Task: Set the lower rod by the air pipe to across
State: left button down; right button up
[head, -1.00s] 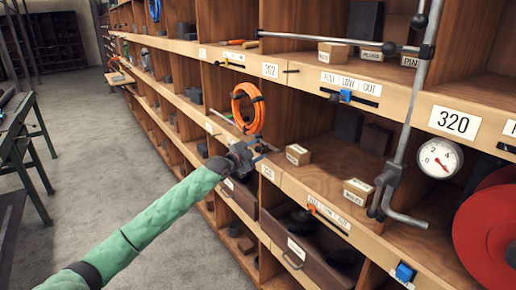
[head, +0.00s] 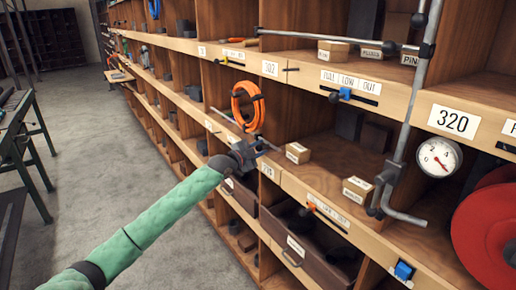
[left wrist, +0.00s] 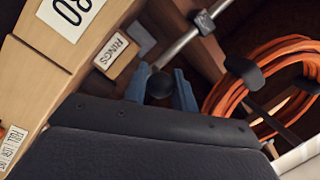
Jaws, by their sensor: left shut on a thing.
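The grey air pipe (head: 405,130) runs down the shelf front at the right, with an elbow fitting at its lower end. An upper rod (head: 325,38) lies across to the left from it and ends in a dark ball. In the left wrist view a grey rod (left wrist: 180,46) with a black ball knob (left wrist: 160,86) runs up right to a dark clamp. My left gripper (head: 264,147) is by the shelf edge below the orange hose; its blue fingers in the wrist view (left wrist: 160,88) are shut on the knob. In the head view the gripper largely hides this knob. My right gripper is out of view.
An orange hose coil (head: 247,107) hangs just above my left gripper. A small labelled box (head: 298,153) stands close to its right. A gauge (head: 439,157) and red reel (head: 488,230) are at the right. Bare floor (head: 90,160) lies left of the shelves.

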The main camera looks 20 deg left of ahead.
pick_arm(q)
jog(key=s+d+p, duration=0.2)
jog(key=s+d, duration=1.1)
jog(key=d, duration=0.4)
jog(key=s+d+p, duration=0.2)
jog(key=s+d, duration=1.2)
jog(key=d, duration=0.3)
jog(key=shift+d+p, duration=0.15)
jog(key=shift+p, duration=0.2)
jog(key=c, duration=1.2)
grip_release()
jog(key=shift+d, duration=0.1)
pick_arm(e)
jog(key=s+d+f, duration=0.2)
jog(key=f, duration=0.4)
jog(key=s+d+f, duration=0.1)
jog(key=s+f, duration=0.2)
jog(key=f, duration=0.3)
pick_arm(q)
jog(key=shift+o, duration=0.2)
jog(key=b+v, duration=0.3)
jog(key=v, duration=0.4)
jog(key=shift+s, duration=0.4)
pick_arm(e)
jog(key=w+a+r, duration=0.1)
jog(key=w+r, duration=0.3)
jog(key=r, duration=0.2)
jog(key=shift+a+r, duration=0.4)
